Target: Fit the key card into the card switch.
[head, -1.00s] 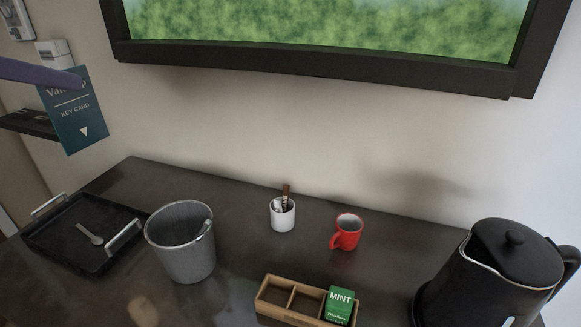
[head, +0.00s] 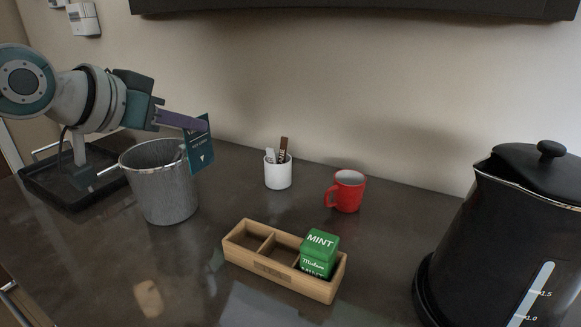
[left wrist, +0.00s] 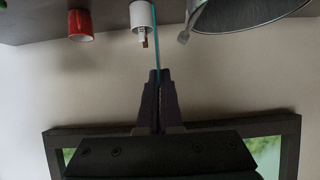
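My left gripper (head: 203,125) is shut on the dark teal key card (head: 200,152), which hangs printed side toward the head camera, beside the rim of the grey bucket. In the left wrist view, the gripper (left wrist: 157,74) pinches the card (left wrist: 156,38), seen edge-on as a thin teal line. A white wall unit (head: 83,20) at the upper left looks like the card switch; its slot cannot be made out. The card is well apart from it, lower and to the right. My right gripper is not in view.
Below are a grey bucket (head: 160,196), a black tray (head: 66,192), a white cup with sticks (head: 278,173), a red mug (head: 347,192), a wooden box (head: 270,268) with a green mint box (head: 319,254), and a black kettle (head: 500,230).

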